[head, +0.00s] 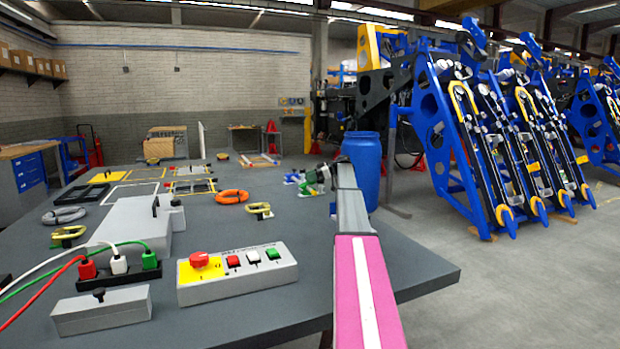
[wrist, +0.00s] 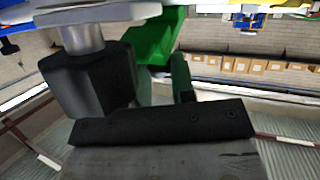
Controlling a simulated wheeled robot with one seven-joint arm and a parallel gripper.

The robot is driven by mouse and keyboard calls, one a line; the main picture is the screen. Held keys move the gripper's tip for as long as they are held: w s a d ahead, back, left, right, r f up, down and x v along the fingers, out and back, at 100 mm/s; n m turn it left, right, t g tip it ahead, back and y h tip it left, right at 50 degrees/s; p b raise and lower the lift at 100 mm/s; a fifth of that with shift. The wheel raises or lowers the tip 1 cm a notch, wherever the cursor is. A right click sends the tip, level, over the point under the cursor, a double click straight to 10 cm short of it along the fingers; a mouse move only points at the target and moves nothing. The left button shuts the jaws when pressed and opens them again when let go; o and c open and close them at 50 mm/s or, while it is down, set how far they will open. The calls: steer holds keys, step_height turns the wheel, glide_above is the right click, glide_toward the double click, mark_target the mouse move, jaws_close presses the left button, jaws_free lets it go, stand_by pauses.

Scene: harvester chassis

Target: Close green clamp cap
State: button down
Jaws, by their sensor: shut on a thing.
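The green clamp (head: 312,177) stands near the right edge of the grey table, beside my gripper (head: 325,170), small in the head view. In the wrist view the bright green cap (wrist: 155,40) is close in front of my gripper, with a darker green part (wrist: 181,78) below it. My gripper is shut on the green clamp cap. The exact contact is hidden behind black parts. A black block (wrist: 88,82) with a metal cylinder (wrist: 84,38) sits left of the green cap.
A blue clamp (head: 293,177) stands just left of the green one. A blue barrel (head: 362,160) is behind my arm. An orange ring (head: 232,196), a yellow clamp (head: 259,210) and a button box (head: 237,273) lie nearer on the table. Open floor lies to the right.

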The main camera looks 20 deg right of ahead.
steer(key=c, duration=0.9)
jaws_free()
steer(key=shift+c, duration=0.2)
steer(key=v, duration=1)
steer(key=shift+s+d, duration=0.15)
steer(key=shift+d, duration=0.2)
steer(key=shift+r, duration=0.15)
